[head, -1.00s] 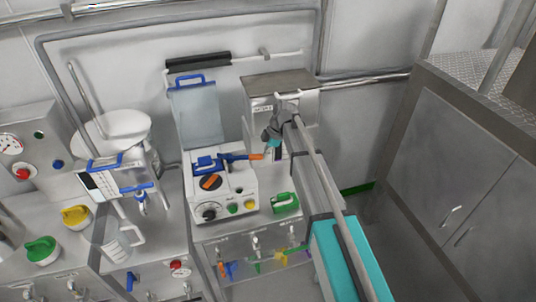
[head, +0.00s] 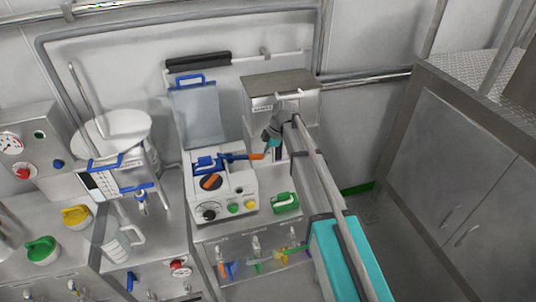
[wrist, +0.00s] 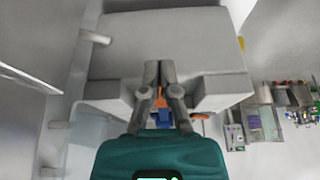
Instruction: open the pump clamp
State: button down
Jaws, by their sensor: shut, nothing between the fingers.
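The pump is a white box (head: 238,185) on the bench in the head view, with a dial and coloured knobs on its front. Its clamp has a blue body (head: 205,163) on top and a blue lever (head: 233,157) reaching right to an orange tip (head: 256,157). My gripper (head: 266,153) is just right of the orange tip; I cannot tell whether they touch. In the wrist view my gripper (wrist: 159,66) has its fingers together and empty. An orange piece (wrist: 161,99) and a blue part (wrist: 160,118) show beyond, partly hidden by the fingers.
A grey-topped wall box (head: 280,84) stands behind my gripper. A blue-handled panel (head: 198,115) rises behind the pump. A green-handled item (head: 285,203) lies right of the pump. A white bowl (head: 112,130) stands left. The floor (head: 380,215) at right looks clear.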

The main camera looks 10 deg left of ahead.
jog(key=shift+s+a+r+y, duration=0.2)
jog(key=shift+s+a+r, duration=0.05)
jog(key=shift+a, duration=0.3)
jog(key=shift+s+a+r+y, duration=0.2)
jog(key=shift+s+a, duration=0.05)
jog(key=shift+a, duration=0.25)
jog(key=shift+h, duration=0.3)
jog(key=r+p, duration=0.1)
jog(key=d+r+p, duration=0.1)
jog(key=w+d+r+p, duration=0.1)
jog(key=p, duration=0.1)
jog(key=shift+d+r, duration=0.25)
jog(key=shift+r, duration=0.1)
jog(key=p+v, duration=0.9)
jog(key=shift+a+r, duration=0.3)
jog(key=shift+r, duration=0.05)
jog(key=s+d+f+m+t+h+b, duration=0.1)
jog(key=s+d+f+m+h+b, duration=0.1)
jog(key=s+d+m, duration=0.9)
jog(key=s+d+f+m+t+h+b, duration=0.1)
jog(key=s+d+f+m+b, duration=0.3)
jog(key=s+d+m, duration=0.8)
jog(key=d+f+h, duration=0.1)
jog(key=d+f, duration=0.1)
jog(key=d, duration=0.4)
jog(key=shift+d, duration=0.2)
